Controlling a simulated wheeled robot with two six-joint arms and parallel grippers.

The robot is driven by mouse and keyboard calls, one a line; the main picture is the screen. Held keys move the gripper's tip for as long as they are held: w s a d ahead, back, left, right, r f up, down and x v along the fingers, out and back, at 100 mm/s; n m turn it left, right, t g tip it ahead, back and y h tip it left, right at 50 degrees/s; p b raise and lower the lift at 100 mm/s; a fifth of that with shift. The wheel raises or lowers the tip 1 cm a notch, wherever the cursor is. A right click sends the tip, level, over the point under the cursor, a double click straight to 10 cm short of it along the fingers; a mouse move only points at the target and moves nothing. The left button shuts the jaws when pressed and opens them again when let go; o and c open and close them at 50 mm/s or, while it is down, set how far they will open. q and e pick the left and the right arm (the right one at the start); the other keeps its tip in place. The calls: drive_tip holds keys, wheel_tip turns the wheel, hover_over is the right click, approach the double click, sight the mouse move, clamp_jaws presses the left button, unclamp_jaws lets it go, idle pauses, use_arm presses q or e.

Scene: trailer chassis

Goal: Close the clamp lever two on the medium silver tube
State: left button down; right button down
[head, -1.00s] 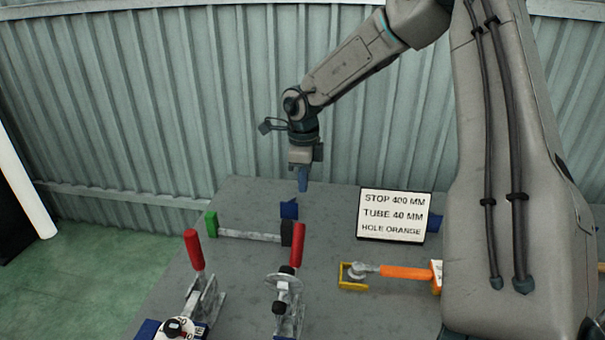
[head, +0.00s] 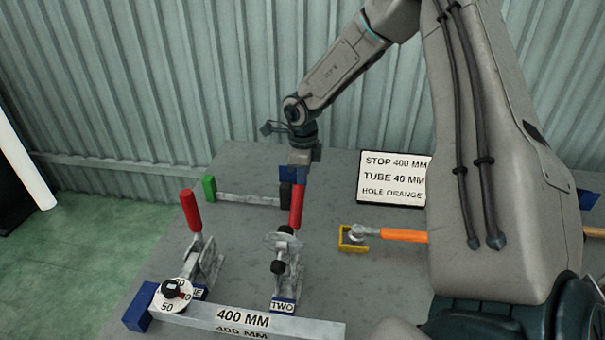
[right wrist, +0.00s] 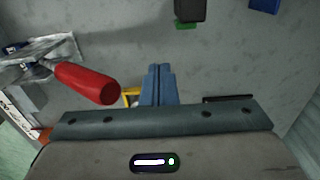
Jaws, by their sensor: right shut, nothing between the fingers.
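Clamp two (head: 283,277), labelled TWO, stands on the grey table. Its red lever (head: 297,207) points up; it also shows in the right wrist view, left of the fingers (right wrist: 88,84). My right gripper (head: 299,170) is just behind the lever top in the head view, its fingertips largely hidden there. In the right wrist view its blue fingers (right wrist: 157,74) are together and empty, with a gap to the lever. A silver bar marked 400 MM (head: 205,316) lies at the front; I cannot tell whether it is the medium silver tube. My left gripper is out of view.
Another clamp (head: 206,263) with an upright red lever (head: 191,211) stands to the left, near a round dial (head: 172,294). A silver bar with green and black ends (head: 248,199) lies behind. A sign (head: 392,180) and an orange-handled tool (head: 402,235) are to the right.

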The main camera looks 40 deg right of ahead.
sight(298, 187)
drive_tip(key=shift+s, duration=0.1)
drive_tip(key=shift+s+a+f+b, duration=0.15)
drive_tip(key=shift+s+a+b, duration=0.3)
drive_tip(key=shift+s+a, duration=0.25)
drive_tip(key=shift+s+a+f+b, duration=0.1)
drive_tip(key=shift+s+a+b, duration=0.35)
drive_tip(key=shift+s+a, duration=0.15)
drive_tip(key=shift+s+a+r, duration=0.25)
drive_tip(key=shift+a+r, duration=0.3)
drive_tip(key=shift+s+a+r, duration=0.2)
drive_tip(key=shift+a+r, duration=0.3)
drive_tip(key=shift+s+a+r, duration=0.1)
drive_tip(key=shift+s+r, duration=0.1)
drive_tip(key=shift+r, duration=0.3)
drive_tip(key=shift+a+r, duration=0.1)
drive_tip(key=shift+r, duration=0.05)
drive_tip(key=shift+b, duration=0.3)
